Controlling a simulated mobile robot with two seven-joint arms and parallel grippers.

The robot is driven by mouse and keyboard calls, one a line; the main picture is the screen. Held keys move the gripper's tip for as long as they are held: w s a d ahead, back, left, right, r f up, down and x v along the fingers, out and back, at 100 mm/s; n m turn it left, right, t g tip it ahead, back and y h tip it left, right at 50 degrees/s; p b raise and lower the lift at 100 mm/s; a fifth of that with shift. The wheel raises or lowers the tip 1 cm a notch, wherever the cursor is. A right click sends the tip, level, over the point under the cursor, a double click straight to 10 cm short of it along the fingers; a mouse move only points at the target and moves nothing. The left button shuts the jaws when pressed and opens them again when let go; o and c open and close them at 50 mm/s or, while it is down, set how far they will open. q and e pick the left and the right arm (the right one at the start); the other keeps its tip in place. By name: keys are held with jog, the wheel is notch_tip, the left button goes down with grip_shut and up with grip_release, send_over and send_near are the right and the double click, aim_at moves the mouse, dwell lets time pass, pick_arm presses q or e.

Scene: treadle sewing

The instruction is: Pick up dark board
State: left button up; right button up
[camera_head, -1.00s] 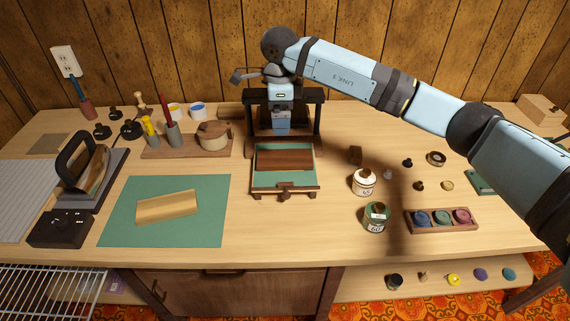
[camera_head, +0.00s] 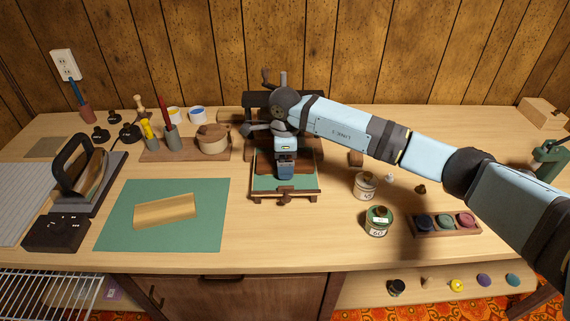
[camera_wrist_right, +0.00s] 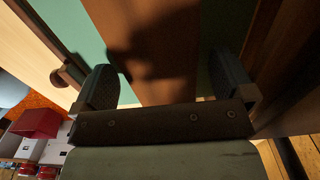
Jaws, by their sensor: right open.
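The dark board (camera_head: 307,164) lies flat on the green-topped stand (camera_head: 263,184) in the middle of the bench. My right gripper (camera_head: 285,174) is over the board, pointing down, and hides its middle. In the right wrist view, the dark brown board (camera_wrist_right: 160,45) runs between the two open fingers of my right gripper (camera_wrist_right: 164,88), with green surface on both sides. The fingers straddle it; I cannot tell whether they touch it. My left gripper is not in view.
A wooden crossbar with a knob (camera_head: 285,199) is at the stand's front. Two lidded jars (camera_head: 377,222) (camera_head: 365,186) stand to its right, near a tray of coloured pots (camera_head: 445,225). A green mat (camera_head: 115,215) with a gold piece (camera_head: 165,211) lies left.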

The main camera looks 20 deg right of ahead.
jog(key=c, duration=1)
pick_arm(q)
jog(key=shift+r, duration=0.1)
pick_arm(e)
notch_tip(320, 180, up, 20)
jog(key=p, duration=0.2)
jog(key=n, duration=0.9)
send_over(297, 166)
notch_tip(297, 166, down, 6)
jog(key=s+d+f+n, duration=0.3)
jog(key=s+f+n, duration=0.3)
jog(key=n, duration=0.6)
pick_arm(q)
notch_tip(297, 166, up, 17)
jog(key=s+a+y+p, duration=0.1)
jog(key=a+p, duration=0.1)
jog(key=p, duration=2.3)
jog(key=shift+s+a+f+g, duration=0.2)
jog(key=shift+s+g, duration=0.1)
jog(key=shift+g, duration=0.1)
pick_arm(e)
jog(key=s+r, duration=0.1)
jog(key=r, duration=0.7)
jog(key=s+r, duration=0.2)
jog(key=r, duration=0.7)
jog(key=s+r, duration=0.1)
jog(key=r, duration=0.8)
jog(key=shift+s+a+r, duration=0.15)
jog(key=shift+s+a, duration=0.05)
jog(key=shift+s, duration=0.05)
